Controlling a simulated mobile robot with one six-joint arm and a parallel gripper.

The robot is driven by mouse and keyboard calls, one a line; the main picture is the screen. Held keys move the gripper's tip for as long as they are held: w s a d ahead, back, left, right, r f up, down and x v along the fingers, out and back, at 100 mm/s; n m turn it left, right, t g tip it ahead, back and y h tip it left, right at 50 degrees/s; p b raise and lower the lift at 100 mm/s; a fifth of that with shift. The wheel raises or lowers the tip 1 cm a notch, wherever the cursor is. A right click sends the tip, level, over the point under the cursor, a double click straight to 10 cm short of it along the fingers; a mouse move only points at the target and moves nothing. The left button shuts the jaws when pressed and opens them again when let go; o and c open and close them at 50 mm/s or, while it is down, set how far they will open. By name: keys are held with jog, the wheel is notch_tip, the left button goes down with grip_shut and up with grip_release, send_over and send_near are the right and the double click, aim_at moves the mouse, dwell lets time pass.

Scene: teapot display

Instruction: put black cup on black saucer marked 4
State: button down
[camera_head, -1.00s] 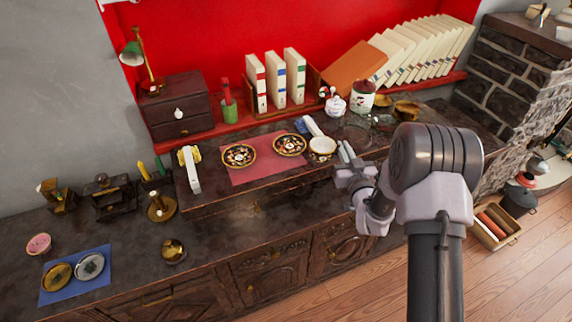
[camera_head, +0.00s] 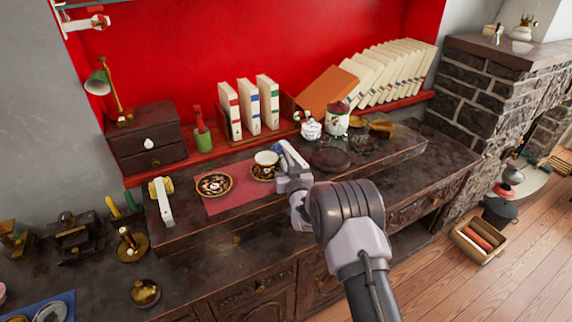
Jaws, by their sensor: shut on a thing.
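The black cup (camera_head: 266,158), with a pale inside and gold rim, is upright at the right saucer. My gripper (camera_head: 281,168) is shut on the cup from its right side. The right black saucer (camera_head: 261,174), patterned with a gold rim, shows partly beneath the cup. I cannot tell whether the cup rests on it or hovers just above. A similar black saucer (camera_head: 214,185) lies empty to the left. Both saucers are on a pink mat (camera_head: 225,204). No number is readable on either saucer.
A white pot (camera_head: 311,130) and a patterned jar (camera_head: 337,118) stand behind to the right, near dark glassy dishes (camera_head: 331,158). A white upright item (camera_head: 163,201) stands left of the mat. White binders (camera_head: 249,107) line the back. The counter front (camera_head: 205,245) is clear.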

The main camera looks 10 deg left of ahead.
jog(key=shift+f+b, duration=0.1)
jog(key=shift+b, duration=0.2)
jog(key=c, duration=1.6)
grip_release()
